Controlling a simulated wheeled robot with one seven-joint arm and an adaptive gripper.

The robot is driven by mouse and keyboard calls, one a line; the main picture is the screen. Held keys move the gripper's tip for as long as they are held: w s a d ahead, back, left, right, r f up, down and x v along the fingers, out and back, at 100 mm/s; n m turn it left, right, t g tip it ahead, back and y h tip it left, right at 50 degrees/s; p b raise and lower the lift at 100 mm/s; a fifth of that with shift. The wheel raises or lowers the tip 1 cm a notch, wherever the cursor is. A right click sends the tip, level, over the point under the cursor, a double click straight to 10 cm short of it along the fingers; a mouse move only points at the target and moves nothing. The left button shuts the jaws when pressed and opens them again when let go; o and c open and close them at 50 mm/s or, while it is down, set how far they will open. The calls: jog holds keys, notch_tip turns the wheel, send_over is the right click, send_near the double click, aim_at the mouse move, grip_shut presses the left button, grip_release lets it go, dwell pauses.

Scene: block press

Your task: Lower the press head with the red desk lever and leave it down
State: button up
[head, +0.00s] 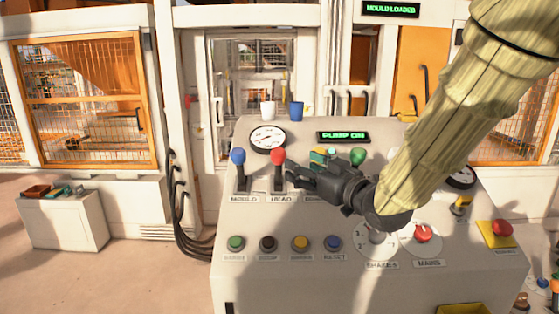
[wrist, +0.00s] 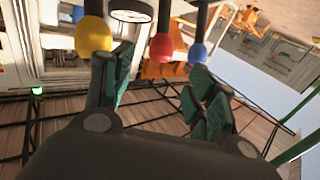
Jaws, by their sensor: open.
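The red-knobbed lever (head: 278,156) stands upright on the desk, over the label HEAD. My gripper (head: 291,175) is open and empty, its tips just right of this lever in the head view. In the wrist view the red knob (wrist: 162,47) shows beyond the gap between my fingers (wrist: 158,82); I see no clear contact. The press head itself is not recognisable in these views.
A blue-knobbed lever (head: 238,157) stands left of the red one. A yellow knob (wrist: 93,33) is close to my left finger in the wrist view. A green knob (head: 358,156) stands behind my gripper.

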aim_at(283, 158)
jog(key=p+x, duration=0.3)
jog(key=x, duration=0.7)
jog(key=shift+w+a+p, duration=0.2)
jog(key=shift+a+p, duration=0.05)
jog(key=shift+p, duration=0.1)
grip_shut()
jog(key=shift+f, duration=0.15)
